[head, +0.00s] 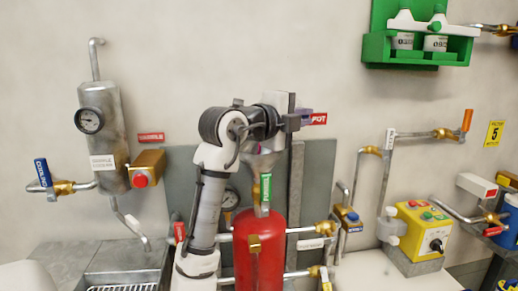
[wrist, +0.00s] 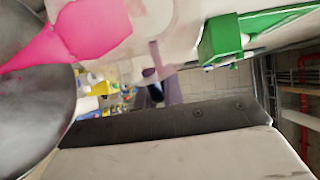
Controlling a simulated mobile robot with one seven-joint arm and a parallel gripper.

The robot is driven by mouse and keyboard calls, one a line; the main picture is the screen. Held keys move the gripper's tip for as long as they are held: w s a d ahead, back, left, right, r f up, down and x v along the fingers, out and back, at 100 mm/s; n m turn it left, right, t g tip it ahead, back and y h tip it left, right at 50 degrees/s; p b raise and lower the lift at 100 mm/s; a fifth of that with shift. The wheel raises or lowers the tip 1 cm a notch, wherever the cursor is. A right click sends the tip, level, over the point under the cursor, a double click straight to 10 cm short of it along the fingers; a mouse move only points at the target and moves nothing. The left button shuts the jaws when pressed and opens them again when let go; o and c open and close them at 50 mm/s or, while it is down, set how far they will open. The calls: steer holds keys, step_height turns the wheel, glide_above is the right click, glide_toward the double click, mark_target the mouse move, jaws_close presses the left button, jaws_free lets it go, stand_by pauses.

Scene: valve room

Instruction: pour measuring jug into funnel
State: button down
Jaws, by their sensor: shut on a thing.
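The measuring jug (head: 305,115) shows in the head view only as a small purplish patch beside my gripper (head: 289,122). My gripper is shut on it, up above and right of the funnel. The jug is tilted. In the wrist view its clear wall (wrist: 152,14) and bright pink liquid (wrist: 90,28) fill the upper left. A pink stream runs from it into the grey metal funnel (wrist: 30,115) at the left edge. In the head view the funnel (head: 262,162) stands above a red tank (head: 259,240), partly hidden by my arm.
A grey upright post (head: 296,180) stands just right of the funnel. Valves and a yellow switch box (head: 421,232) lie to the right. A silver cylinder with a gauge (head: 101,125) is on the left wall. A green shelf (head: 412,52) holds bottles at the upper right.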

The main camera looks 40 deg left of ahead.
steer(key=shift+s+r+t+b, duration=0.25)
steer(key=shift+r+t+b, duration=0.4)
steer(key=shift+r+t, duration=0.15)
